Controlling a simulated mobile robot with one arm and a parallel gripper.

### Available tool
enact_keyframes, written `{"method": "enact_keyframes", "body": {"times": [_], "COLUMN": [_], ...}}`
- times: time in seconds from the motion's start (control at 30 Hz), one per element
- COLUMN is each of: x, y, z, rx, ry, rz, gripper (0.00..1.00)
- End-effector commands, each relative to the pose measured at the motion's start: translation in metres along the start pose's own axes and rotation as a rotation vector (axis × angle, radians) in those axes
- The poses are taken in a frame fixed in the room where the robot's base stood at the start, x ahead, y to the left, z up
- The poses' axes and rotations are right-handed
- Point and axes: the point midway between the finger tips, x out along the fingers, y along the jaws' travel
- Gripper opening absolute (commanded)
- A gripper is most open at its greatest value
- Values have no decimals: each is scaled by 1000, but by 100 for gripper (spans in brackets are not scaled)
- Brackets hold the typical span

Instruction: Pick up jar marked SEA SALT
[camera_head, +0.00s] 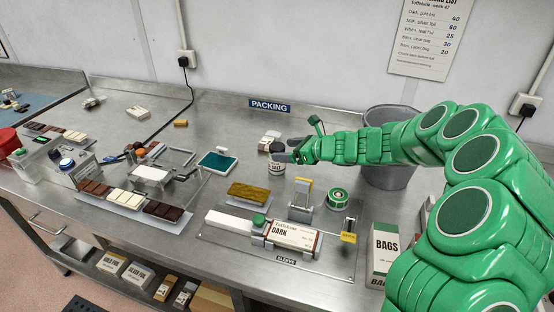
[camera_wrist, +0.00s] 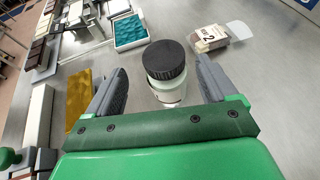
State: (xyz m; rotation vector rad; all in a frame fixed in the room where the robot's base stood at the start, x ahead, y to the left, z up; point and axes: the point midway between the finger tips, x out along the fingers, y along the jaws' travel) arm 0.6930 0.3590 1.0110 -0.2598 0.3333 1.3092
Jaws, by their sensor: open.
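The SEA SALT jar (camera_head: 276,168) stands upright on the steel bench, a pale jar with a dark lid. In the head view part of it is hidden by my gripper (camera_head: 285,153), but some of its label lettering shows. In the wrist view the jar (camera_wrist: 167,72) shows its black ribbed lid and pale body between the two grey fingers. My gripper (camera_wrist: 160,90) is open, with one finger on each side of the jar. Gaps show between the jar and both fingers.
A teal tray (camera_head: 218,161) and a gold foil sheet (camera_head: 248,191) lie nearby. A small pack marked 2 (camera_wrist: 208,38) lies just right of the jar in the wrist view. A grey bin (camera_head: 388,178) stands behind my arm. A DARK box (camera_head: 292,234) lies in front.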

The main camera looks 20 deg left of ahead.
Motion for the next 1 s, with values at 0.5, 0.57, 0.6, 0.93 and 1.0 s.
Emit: {"method": "enact_keyframes", "body": {"times": [0.5, 0.57, 0.6, 0.93, 1.0], "x": [48, 48, 48, 47, 47], "y": [-5, -5, -5, -5, -5], "z": [-1, -1, -1, -1, -1], "rx": [-1, -1, -1, -1, -1], "ry": [0, 0, 0, 0, 0], "rz": [1, 1, 1, 1, 1], "gripper": [86, 86, 86, 49, 38]}}
